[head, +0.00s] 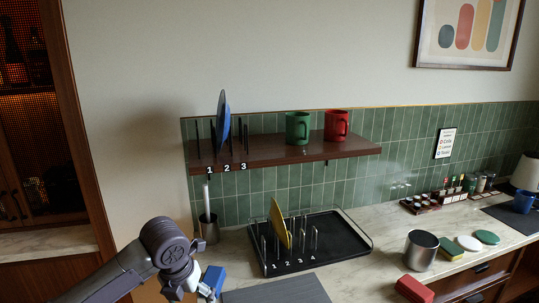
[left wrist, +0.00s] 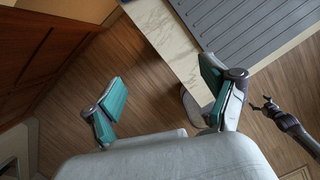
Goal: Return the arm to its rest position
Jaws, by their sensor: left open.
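My left gripper (left wrist: 163,82) is open and empty in the left wrist view, its two teal pads wide apart. Wooden floor and the counter's edge show beyond it. In the head view my left arm comes in from the lower left, and the gripper (head: 208,284) is low in front of the counter, left of the grey mat (head: 277,291); it is partly cut off by the frame. A small dark gripper, my right one (left wrist: 266,106), shows at the right of the left wrist view with its fingers apart and nothing visible between them.
A black rack tray (head: 345,238) holds a yellow plate (head: 280,224). A metal utensil cup (head: 209,229) stands left of it. The shelf (head: 270,152) above carries a blue plate (head: 223,120), a green mug (head: 298,128) and a red mug (head: 336,125). A metal canister (head: 421,250) stands right.

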